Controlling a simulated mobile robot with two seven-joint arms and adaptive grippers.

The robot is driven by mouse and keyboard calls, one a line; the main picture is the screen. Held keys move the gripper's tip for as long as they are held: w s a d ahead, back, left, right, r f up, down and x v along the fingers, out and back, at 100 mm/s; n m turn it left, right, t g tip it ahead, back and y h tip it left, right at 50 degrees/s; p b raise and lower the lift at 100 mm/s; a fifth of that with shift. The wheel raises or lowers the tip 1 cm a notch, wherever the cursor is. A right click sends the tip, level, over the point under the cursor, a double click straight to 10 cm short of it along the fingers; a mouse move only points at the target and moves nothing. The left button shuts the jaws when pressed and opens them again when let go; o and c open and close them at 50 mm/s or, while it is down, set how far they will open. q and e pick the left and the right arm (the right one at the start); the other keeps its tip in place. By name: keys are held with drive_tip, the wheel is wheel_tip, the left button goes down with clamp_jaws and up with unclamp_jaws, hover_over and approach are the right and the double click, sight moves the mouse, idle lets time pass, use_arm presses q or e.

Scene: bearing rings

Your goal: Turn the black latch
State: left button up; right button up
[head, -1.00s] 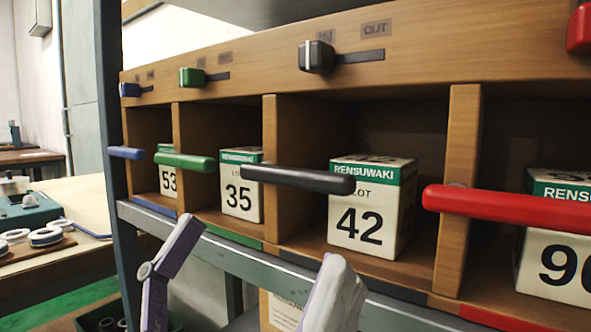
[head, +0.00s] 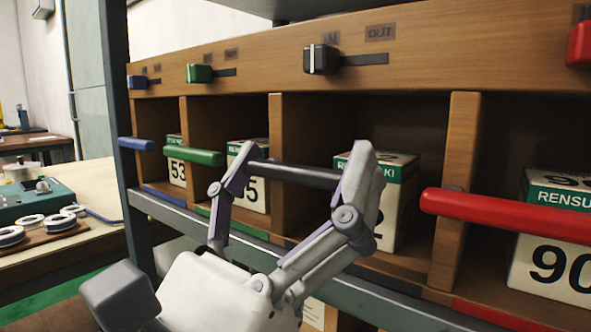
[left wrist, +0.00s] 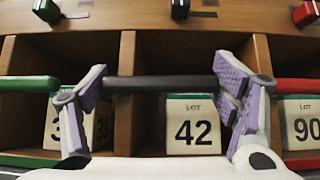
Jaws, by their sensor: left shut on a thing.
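The black latch (head: 292,173) is a dark horizontal bar across the front of the compartment with the box marked 42 (head: 400,215). My left gripper (head: 298,165) is at the bar, one finger at each end, and is shut on it lengthwise. In the left wrist view, the black latch (left wrist: 160,84) runs level between the two fingers of my left gripper (left wrist: 160,92). The fingers hide the bar's ends and part of the box. My right gripper is not in view.
A green bar (head: 193,157) and a blue bar (head: 136,144) lie to the left, a red bar (head: 510,214) to the right. A black slider (head: 321,60) sits at the IN end of its slot above. A metal shelf edge (head: 400,305) runs below.

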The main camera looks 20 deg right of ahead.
use_arm(q)
drive_tip(key=n+t+y, duration=0.1)
drive_tip(key=n, duration=0.1)
drive_tip(key=n+t+y, duration=0.1)
drive_tip(key=n+y, duration=0.1)
drive_tip(key=r+n+t+y, duration=0.1)
drive_tip(key=n+t, duration=0.1)
drive_tip(key=shift+n+y, duration=0.3)
drive_tip(key=shift+n, duration=0.1)
drive_tip(key=n+y, duration=0.1)
drive_tip(key=n+t+y, duration=0.1)
drive_tip(key=n+y, duration=0.1)
drive_tip(key=n+t+y, duration=0.1)
drive_tip(key=n+y, duration=0.1)
drive_tip(key=shift+w+a+r, duration=0.15)
drive_tip(key=shift+w+r, duration=0.05)
drive_tip(key=shift+r, duration=0.15)
drive_tip(key=o, duration=1.7)
drive_tip(key=shift+c, duration=0.2)
drive_tip(key=v, duration=0.7)
drive_tip(key=shift+s+f, duration=0.2)
drive_tip(key=shift+f, duration=0.05)
